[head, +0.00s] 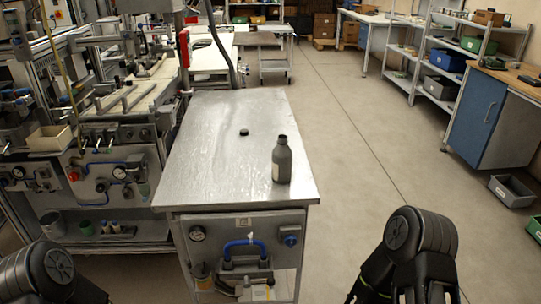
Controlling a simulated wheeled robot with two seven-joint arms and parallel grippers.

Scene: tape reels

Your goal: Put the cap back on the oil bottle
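A dark grey oil bottle (282,163) with a pale label stands upright near the right edge of a metal-topped table (215,165). Its neck has no separate cap visible on it. A small black cap (244,132) lies on the table, behind and to the left of the bottle, apart from it. My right arm is at the bottom right, off the table; the fingers of my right gripper are not clearly visible. My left arm is at the bottom left corner, and its gripper is out of the picture. Neither arm is near the bottle or cap.
The rest of the tabletop is bare. A machine bench (95,150) with hoses and knobs stands close along the left. The table's front has a blue handle (243,246) and gauges. Open floor (370,150) lies to the right, with shelves and a blue cabinet (478,120) beyond.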

